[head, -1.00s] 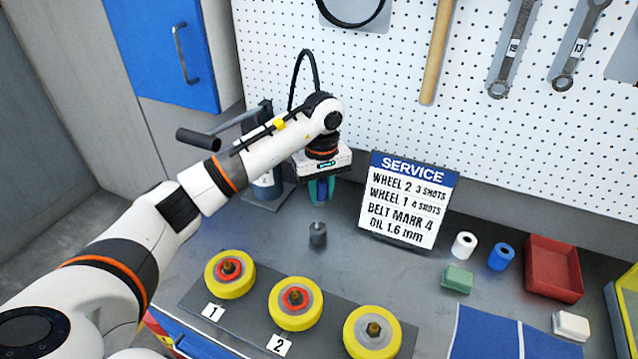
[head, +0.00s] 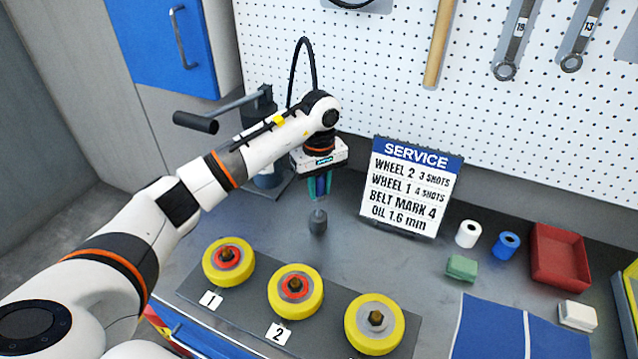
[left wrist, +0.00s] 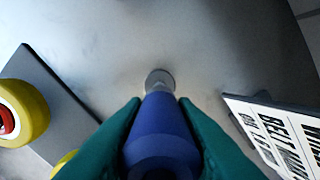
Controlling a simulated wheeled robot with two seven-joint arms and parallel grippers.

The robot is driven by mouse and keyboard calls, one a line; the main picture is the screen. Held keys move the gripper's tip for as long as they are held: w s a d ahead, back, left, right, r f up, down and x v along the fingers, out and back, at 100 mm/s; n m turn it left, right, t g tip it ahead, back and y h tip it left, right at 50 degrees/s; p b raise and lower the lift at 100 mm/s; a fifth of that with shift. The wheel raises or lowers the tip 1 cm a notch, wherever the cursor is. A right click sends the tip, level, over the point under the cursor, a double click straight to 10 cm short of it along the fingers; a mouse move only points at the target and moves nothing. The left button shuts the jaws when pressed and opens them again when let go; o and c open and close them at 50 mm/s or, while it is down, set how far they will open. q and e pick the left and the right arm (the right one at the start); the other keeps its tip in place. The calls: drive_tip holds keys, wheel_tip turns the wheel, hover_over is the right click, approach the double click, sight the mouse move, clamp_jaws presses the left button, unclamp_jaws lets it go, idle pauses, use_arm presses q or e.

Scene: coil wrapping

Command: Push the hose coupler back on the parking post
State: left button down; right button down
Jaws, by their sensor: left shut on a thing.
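My left gripper (head: 318,186) is shut on the hose coupler, which shows as a blue tapered body (left wrist: 160,130) between the green fingers in the left wrist view. The parking post (head: 318,222) is a short dark grey cylinder standing on the bench. The coupler points down and its tip is at or just above the top of the post. In the left wrist view the post's round top (left wrist: 159,78) shows just beyond the coupler's nose. I cannot tell whether they touch. My right gripper is not in view.
Yellow wheels (head: 295,291) stand on a dark plate in front of the post. A service sign (head: 408,188) stands close on the right. A pump with a handle (head: 262,120) is behind my left arm, and its black hose (head: 300,60) arches over the wrist.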

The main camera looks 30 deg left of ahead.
sight(319, 210)
use_arm(q)
drive_tip(key=shift+f+b, duration=0.7)
drive_tip(key=shift+f, duration=0.5)
drive_tip(key=shift+b, duration=0.5)
idle(0.9)
drive_tip(key=shift+f+b, duration=1.1)
drive_tip(key=shift+f, duration=0.3)
drive_tip(key=c, duration=1.1)
unclamp_jaws()
wheel_tip(319, 210, up, 11)
drive_tip(key=shift+f+b, duration=0.15)
drive_tip(key=shift+b, duration=0.75)
drive_tip(key=shift+r, duration=0.7)
